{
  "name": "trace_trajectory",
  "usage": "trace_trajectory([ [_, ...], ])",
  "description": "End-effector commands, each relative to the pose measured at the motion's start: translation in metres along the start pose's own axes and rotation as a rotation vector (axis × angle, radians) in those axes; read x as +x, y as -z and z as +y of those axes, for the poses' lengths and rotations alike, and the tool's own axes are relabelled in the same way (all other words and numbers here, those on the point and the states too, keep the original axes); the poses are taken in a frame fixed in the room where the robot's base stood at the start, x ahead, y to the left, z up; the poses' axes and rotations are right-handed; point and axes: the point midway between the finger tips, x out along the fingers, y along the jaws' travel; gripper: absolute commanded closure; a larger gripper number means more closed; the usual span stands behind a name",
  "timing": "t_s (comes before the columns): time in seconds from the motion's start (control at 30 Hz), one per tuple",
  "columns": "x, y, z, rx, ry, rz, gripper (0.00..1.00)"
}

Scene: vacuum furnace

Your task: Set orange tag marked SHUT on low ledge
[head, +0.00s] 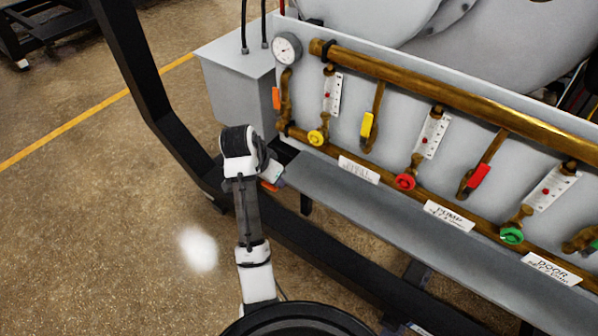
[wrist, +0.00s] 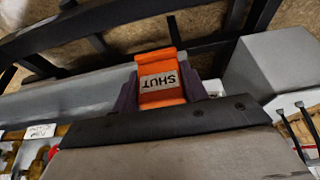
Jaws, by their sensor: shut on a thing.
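My gripper (head: 274,177) is at the left end of the low grey ledge (head: 400,238) in the head view, its fingers partly hidden by my own wrist. It is shut on the orange SHUT tag (wrist: 162,80), whose label reads upside down in the wrist view. Only a small orange edge of the tag (head: 268,186) shows in the head view. The ledge (wrist: 90,90) runs to the left behind the tag in the wrist view. I cannot tell whether the tag touches the ledge.
Above the ledge is a brass pipe panel with a gauge (head: 287,48), a yellow knob (head: 315,138), a red knob (head: 405,181) and a green knob (head: 512,235). A grey box (head: 240,85) stands left of the panel. Black frame bars (head: 150,90) run beside my arm. The ledge's visible top is clear.

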Motion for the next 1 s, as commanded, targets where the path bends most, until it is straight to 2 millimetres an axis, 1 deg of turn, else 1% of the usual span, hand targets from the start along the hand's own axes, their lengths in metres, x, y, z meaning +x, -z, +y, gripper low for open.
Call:
trace_trajectory([
  [0.03,0.011,0.013,0.001,0.008,0.000,0.002,0.78],
  [0.2,0.027,0.051,0.001,0.006,0.000,0.001,0.78],
  [0.37,0.039,0.087,0.002,0.005,-0.001,0.002,0.78],
  [0.4,0.036,0.096,0.001,0.003,-0.002,0.000,0.78],
  [0.5,0.043,0.114,0.001,0.002,-0.001,-0.002,0.78],
  [0.6,0.060,0.104,0.001,-0.003,-0.002,-0.003,0.78],
  [0.83,0.079,0.096,0.001,-0.002,-0.002,-0.003,0.78],
  [1.0,0.102,0.086,0.001,-0.002,-0.002,-0.003,0.78],
])
